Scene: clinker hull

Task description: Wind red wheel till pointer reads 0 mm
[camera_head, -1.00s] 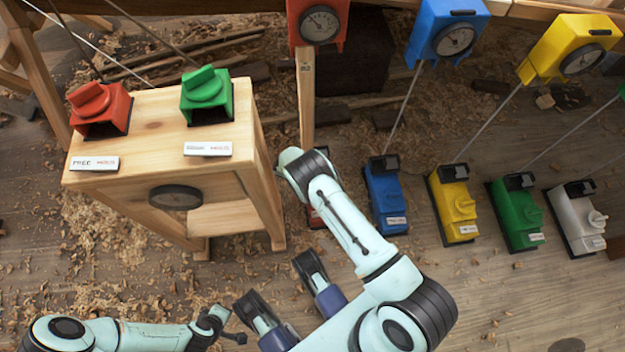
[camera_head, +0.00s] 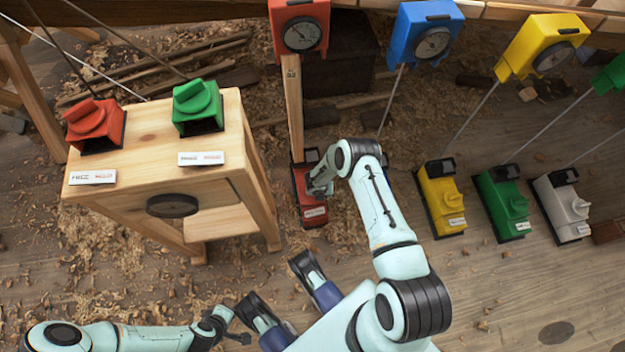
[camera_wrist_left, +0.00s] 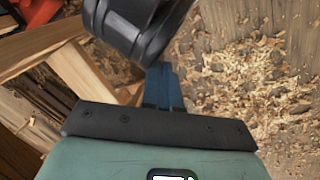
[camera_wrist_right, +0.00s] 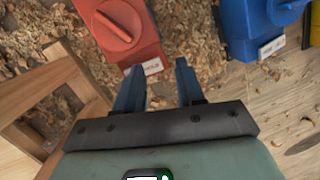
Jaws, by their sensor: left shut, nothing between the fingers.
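The red floor unit (camera_head: 309,212) stands at the foot of a wooden post; its red knob (camera_wrist_right: 118,22) shows at the top of the right wrist view. The red gauge box (camera_head: 284,12) at the post's top carries a round dial (camera_head: 301,34) with a pointer; its reading is too small to tell. My right gripper (camera_head: 318,190) is at the red floor unit, partly hidden by my wrist. In the right wrist view its fingers (camera_wrist_right: 160,85) are apart and empty, short of the knob. My left gripper (camera_head: 243,338) is shut and empty, low at the front.
A wooden stand (camera_head: 150,135) at left carries a red knob block (camera_head: 95,124) and a green knob block (camera_head: 198,106) with labels. Yellow (camera_head: 440,200), green (camera_head: 502,205) and white (camera_head: 562,208) floor units stand to the right. A blue unit (camera_wrist_right: 250,22) is beside the red one.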

